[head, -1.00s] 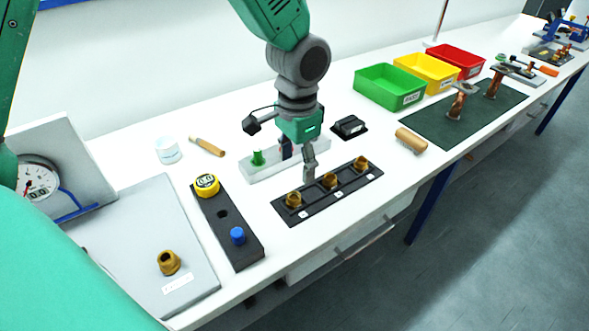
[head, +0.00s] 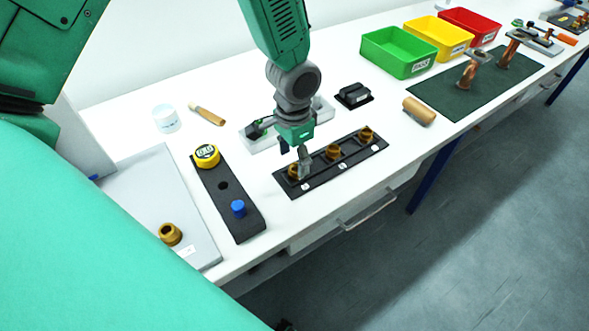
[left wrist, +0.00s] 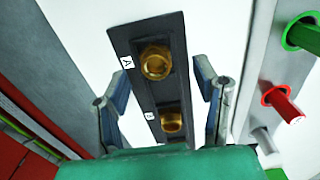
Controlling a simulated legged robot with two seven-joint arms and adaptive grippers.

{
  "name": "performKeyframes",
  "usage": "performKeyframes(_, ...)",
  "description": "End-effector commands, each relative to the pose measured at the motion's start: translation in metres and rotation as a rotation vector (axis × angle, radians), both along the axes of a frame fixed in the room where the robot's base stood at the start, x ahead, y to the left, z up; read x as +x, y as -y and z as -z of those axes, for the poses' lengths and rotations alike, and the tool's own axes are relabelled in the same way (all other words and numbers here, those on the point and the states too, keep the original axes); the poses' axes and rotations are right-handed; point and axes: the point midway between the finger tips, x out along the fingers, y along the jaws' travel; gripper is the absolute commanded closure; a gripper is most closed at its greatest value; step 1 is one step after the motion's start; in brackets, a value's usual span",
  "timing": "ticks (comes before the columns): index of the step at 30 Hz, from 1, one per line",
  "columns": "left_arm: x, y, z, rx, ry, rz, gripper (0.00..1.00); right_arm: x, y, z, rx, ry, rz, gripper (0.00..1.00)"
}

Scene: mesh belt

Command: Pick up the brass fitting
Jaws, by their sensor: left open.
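A black rack (head: 315,177) lies near the bench's front edge with three brass fittings standing in it: a left one (head: 293,171), a middle one (head: 333,152) and a right one (head: 366,134). My left gripper (head: 303,168) is open and low over the left fitting, partly hiding it. In the left wrist view, the fitting by label A (left wrist: 157,62) lies between the open fingertips (left wrist: 160,70), with white bench showing on both sides; another by label B (left wrist: 171,121) sits nearer the palm. Another brass fitting (head: 170,234) stands on the grey plate. My right gripper is not in view.
A black block (head: 228,192) with yellow and blue caps is left of the rack. Behind are a pale fixture (head: 261,143) and a black object (head: 354,95). A wooden cylinder (head: 419,111), green mat (head: 440,97) and green bin (head: 376,57) are to the right.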

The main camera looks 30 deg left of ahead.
Motion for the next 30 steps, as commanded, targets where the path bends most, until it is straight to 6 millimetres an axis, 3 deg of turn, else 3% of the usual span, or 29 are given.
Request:
performKeyframes(6, 0.000, 0.003, 0.027, 0.006, -0.002, 0.002, 0.45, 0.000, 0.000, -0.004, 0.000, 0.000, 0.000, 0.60)
performKeyframes(14, -0.001, 0.002, 0.030, 0.005, 0.001, 0.002, 0.45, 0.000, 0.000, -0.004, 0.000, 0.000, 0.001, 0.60)
performKeyframes(19, -0.001, -0.001, 0.031, 0.001, 0.000, 0.002, 1.00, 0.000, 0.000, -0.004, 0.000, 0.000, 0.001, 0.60)
performKeyframes(30, -0.002, -0.001, 0.032, 0.005, -0.008, 0.001, 1.00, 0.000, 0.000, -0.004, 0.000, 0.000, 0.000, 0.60)
